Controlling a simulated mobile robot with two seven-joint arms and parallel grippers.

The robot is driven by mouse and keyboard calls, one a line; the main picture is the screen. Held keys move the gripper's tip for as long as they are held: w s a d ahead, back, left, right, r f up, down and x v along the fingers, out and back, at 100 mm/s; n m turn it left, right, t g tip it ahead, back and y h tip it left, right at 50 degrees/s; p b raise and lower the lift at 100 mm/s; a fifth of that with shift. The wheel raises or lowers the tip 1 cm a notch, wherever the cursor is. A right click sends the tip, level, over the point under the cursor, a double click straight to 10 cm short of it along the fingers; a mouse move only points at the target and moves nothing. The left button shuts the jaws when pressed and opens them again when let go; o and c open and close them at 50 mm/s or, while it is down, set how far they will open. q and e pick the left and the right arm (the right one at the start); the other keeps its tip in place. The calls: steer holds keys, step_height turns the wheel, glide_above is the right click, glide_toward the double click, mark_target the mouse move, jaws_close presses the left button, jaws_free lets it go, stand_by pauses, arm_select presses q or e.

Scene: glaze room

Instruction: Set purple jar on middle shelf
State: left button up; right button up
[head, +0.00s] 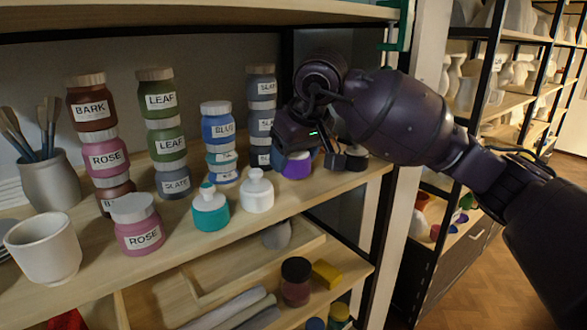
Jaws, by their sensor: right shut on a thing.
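The purple jar (296,170) has a pale lid and is at the right part of the middle shelf (330,185). My right gripper (307,156) reaches in from the right and is shut on the jar near its lid, covering much of its top. The jar's base is at or just above the shelf board; I cannot tell whether it touches. My left gripper is not in view.
Stacked jars (168,145) fill the back of the shelf. A teal bottle (211,210), a white bottle (257,192), a pink jar (138,228) and a white cup (42,248) stand in front. A dark lid (356,158) is just right of my gripper.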

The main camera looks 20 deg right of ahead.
mark_target(294, 171)
step_height(294, 171, down, 3)
steer(key=shift+f+p, duration=0.15)
steer(key=shift+p, duration=0.25)
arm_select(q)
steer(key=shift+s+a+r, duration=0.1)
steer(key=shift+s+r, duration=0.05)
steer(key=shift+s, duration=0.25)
arm_select(e)
steer(key=shift+f, duration=0.1)
steer(key=shift+f+b, duration=0.15)
steer(key=shift+b, duration=0.15)
steer(key=o, duration=1.1)
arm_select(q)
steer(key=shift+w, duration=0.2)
arm_select(e)
steer(key=shift+r+p, duration=0.3)
steer(key=shift+p, duration=0.05)
arm_select(q)
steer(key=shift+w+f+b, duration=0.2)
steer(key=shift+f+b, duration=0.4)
steer(key=shift+b, duration=0.4)
arm_select(e)
steer(key=v, duration=1.2)
steer(key=shift+d, duration=0.1)
